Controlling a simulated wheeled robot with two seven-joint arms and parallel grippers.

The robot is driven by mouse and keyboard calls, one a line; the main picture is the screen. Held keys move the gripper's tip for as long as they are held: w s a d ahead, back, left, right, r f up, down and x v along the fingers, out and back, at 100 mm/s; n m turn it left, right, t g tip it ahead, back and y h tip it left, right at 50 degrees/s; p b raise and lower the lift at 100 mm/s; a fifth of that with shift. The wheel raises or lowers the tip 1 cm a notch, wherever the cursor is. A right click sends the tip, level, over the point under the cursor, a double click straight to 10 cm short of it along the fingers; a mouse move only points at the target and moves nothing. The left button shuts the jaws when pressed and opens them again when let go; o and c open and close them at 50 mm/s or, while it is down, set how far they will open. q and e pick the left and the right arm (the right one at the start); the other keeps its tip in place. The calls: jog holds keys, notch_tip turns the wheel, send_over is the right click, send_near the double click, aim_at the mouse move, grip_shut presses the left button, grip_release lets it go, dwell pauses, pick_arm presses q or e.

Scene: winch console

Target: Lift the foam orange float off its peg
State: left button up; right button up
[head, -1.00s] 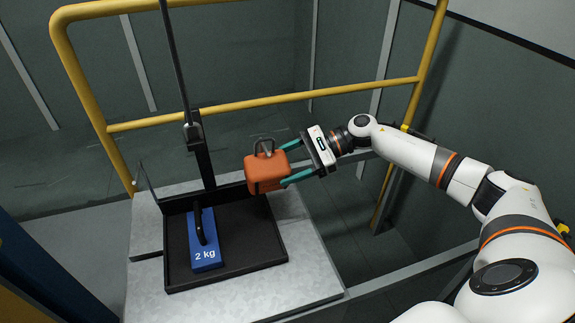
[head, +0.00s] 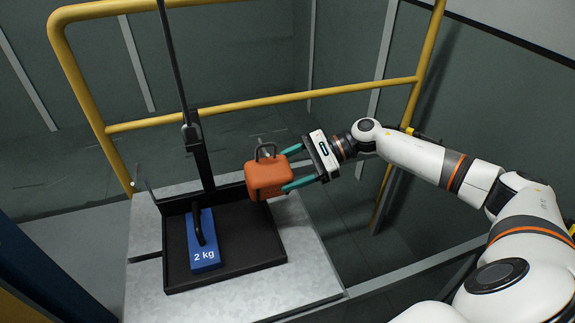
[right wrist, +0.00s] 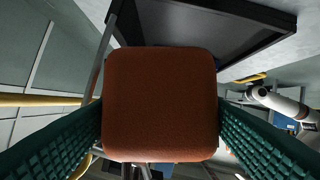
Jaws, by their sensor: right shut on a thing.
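The orange foam float (head: 267,179) is a rounded block with a dark loop handle on top. My right gripper (head: 284,168) is shut on it, with one green finger on each side. The float appears raised at the right edge of the black tray. In the right wrist view the float (right wrist: 160,104) fills the middle between the two green fingers. I cannot make out a peg; the float may hide it. My left gripper is not in view.
A blue 2 kg weight (head: 204,252) lies in the black tray (head: 262,256) on a grey metal console top (head: 305,275). A dark upright post (head: 203,158) stands behind the tray. A yellow rail (head: 222,111) runs behind.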

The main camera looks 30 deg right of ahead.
jog(key=shift+s+a, duration=0.1)
jog(key=shift+s, duration=0.35)
jog(key=shift+s+a, duration=0.1)
jog(key=shift+s, duration=0.3)
pick_arm(q)
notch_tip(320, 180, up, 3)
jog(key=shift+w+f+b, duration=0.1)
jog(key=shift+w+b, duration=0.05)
jog(key=shift+b, duration=0.25)
pick_arm(e)
jog(key=s, duration=0.2)
jog(key=s+a, duration=0.1)
jog(key=s, duration=0.2)
jog(key=shift+a, duration=0.1)
